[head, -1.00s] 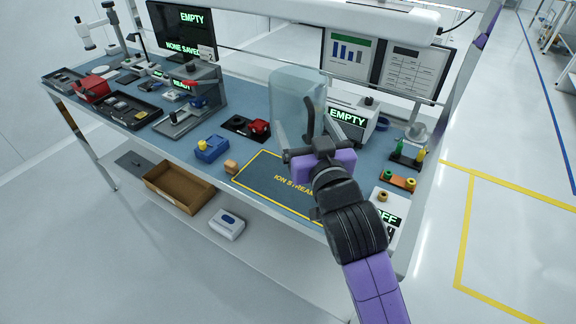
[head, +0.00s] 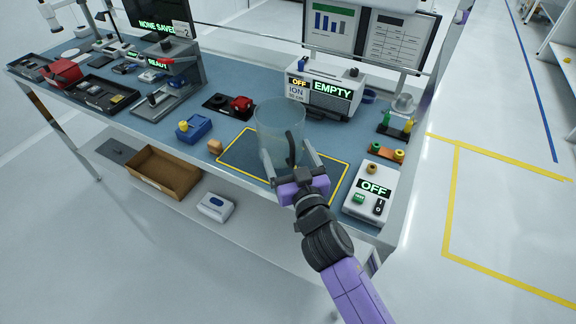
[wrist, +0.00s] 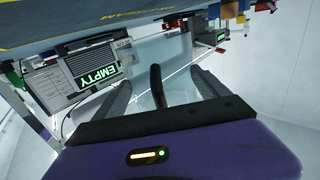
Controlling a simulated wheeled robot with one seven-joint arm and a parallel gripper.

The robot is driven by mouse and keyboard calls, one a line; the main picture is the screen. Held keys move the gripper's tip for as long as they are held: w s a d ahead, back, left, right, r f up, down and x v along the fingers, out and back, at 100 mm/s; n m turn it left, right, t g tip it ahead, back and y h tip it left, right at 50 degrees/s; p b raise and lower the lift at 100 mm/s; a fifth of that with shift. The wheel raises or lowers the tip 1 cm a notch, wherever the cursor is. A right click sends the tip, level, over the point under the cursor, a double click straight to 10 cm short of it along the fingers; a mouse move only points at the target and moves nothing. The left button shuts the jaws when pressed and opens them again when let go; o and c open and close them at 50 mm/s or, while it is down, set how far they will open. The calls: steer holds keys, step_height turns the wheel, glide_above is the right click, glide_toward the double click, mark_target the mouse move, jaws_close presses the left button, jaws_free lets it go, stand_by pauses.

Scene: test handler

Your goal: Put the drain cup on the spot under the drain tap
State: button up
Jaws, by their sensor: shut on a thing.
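A clear, cup-shaped vessel (head: 276,122) with a dark curved handle (head: 291,148), seemingly the drain cup, is in my gripper (head: 300,165). My gripper is shut on its handle. In the head view the cup appears in front of the dark, yellow-edged mat (head: 235,158) on the bench; I cannot tell its exact height above it. In the wrist view, the clear wall of the cup (wrist: 150,50) and the dark handle (wrist: 157,84) show between the gripper fingers (wrist: 160,95). I cannot make out the drain tap or the spot under it for certain.
A box reading EMPTY (head: 325,90) stands behind the cup. A white box reading OFF (head: 371,190) stands right of the mat. A brown bin (head: 163,172) is below the bench.

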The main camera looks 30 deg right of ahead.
steer(key=shift+f+b, duration=0.7)
steer(key=shift+f, duration=1.2)
steer(key=shift+f, duration=0.15)
steer(key=o, duration=1.4)
steer(key=shift+c, duration=0.2)
steer(key=shift+r, duration=0.25)
steer(key=s+a+b, duration=0.2)
steer(key=s+b, duration=0.1)
steer(key=s, duration=0.9)
